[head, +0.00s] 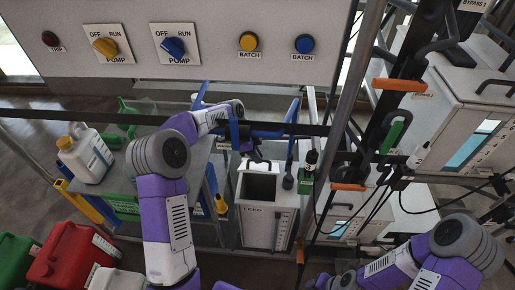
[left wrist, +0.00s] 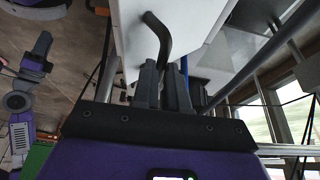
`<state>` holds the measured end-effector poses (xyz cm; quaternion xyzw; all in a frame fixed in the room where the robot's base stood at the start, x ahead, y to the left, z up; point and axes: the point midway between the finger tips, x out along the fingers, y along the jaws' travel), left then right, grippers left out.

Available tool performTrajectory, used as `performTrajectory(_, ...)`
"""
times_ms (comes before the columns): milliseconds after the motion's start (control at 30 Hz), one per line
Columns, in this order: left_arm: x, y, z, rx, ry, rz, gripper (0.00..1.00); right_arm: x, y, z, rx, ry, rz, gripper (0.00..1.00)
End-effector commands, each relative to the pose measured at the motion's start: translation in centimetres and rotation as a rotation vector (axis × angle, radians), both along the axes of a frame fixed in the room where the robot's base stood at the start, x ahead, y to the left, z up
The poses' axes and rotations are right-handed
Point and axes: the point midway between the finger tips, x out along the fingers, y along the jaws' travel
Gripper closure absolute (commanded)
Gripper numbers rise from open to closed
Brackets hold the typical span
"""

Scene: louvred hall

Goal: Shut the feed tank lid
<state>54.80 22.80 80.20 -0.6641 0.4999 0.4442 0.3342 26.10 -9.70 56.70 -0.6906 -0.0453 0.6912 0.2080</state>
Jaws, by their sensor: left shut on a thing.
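The white feed tank (head: 270,222), marked FEED, stands just right of centre in the head view. Its dark square opening is uncovered at the top. My left gripper (head: 256,152) is just above and behind that opening. In the left wrist view my left gripper (left wrist: 163,82) has its fingers closed around the end of a dark curved handle (left wrist: 161,35). The handle is fixed to a white panel (left wrist: 190,18), which looks like the raised lid.
A control panel (head: 210,68) with knobs and buttons spans the top. A metal post (head: 349,110) stands right of the tank. A white jug (head: 88,153) and a red canister (head: 72,254) are at left. A white cabinet (head: 455,125) with dark handles fills the right.

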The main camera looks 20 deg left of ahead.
Motion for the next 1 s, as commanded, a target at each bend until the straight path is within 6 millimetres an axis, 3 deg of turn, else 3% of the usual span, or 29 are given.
performTrajectory(300,-2.4,-0.7,-1.5,-0.002,0.005,-0.001,1.0,0.0,0.0,-1.3,0.0,0.0,0.0,0.62)
performTrajectory(867,-2.9,-1.0,-1.7,-0.005,0.005,-0.003,1.0,0.0,0.0,-1.4,0.0,0.0,0.0,0.62)
performTrajectory(900,-2.9,-1.0,-1.7,-0.005,0.005,-0.003,0.86,0.0,0.0,-1.4,0.0,0.0,0.0,0.62)
performTrajectory(1000,-2.8,-0.9,-1.7,-0.003,0.004,-0.002,0.71,0.0,0.0,-1.4,0.0,0.0,0.0,0.62)
